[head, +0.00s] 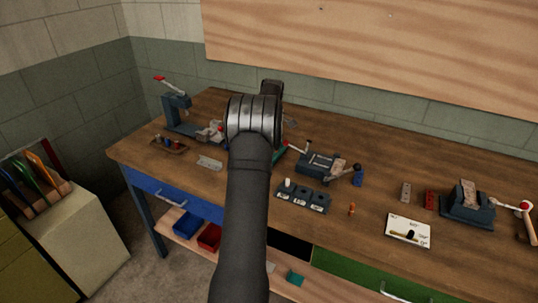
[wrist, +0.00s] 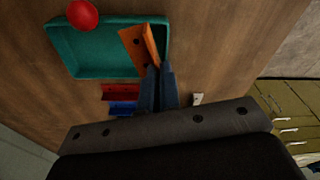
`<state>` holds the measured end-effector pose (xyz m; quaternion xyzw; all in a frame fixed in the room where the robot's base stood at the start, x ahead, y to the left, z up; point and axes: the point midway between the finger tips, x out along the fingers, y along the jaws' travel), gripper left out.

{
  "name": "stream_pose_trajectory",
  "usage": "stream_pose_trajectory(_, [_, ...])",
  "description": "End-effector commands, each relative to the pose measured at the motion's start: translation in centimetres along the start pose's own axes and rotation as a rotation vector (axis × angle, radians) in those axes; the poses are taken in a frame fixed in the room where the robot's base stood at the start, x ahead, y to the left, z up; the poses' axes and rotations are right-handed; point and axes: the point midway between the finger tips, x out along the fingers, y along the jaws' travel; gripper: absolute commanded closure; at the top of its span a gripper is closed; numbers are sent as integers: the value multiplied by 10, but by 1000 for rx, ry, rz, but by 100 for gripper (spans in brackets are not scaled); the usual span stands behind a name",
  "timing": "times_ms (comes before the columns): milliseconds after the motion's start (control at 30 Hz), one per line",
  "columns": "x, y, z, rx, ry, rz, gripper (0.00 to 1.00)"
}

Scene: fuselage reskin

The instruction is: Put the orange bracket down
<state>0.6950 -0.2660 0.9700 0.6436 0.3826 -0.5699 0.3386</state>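The orange bracket (wrist: 134,44) is an L-shaped piece with holes, in the wrist view. My gripper (wrist: 158,72) has its two blue fingers close together on the bracket's upright flange. The bracket overlaps the right side of a teal tray (wrist: 66,62) in this view; whether it touches the tray I cannot tell. In the head view my arm hides the gripper and the bracket. Only a small green piece of the tray (head: 279,156) seems to show beside the arm there.
A red ball (wrist: 82,14) covers the tray's upper rim. A red piece (wrist: 120,91) and a blue piece (wrist: 123,107) lie beside the tray. A clamp fixture (head: 320,164) and a socketed block (head: 303,197) stand right of my arm. A lever press (head: 178,112) stands left.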

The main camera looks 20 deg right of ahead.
Motion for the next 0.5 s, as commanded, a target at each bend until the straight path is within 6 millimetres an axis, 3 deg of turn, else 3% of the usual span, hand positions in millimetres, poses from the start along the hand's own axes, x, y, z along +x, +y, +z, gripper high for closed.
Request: stream_pose_trajectory(500, [7,45,7,-750,0,-91,100])
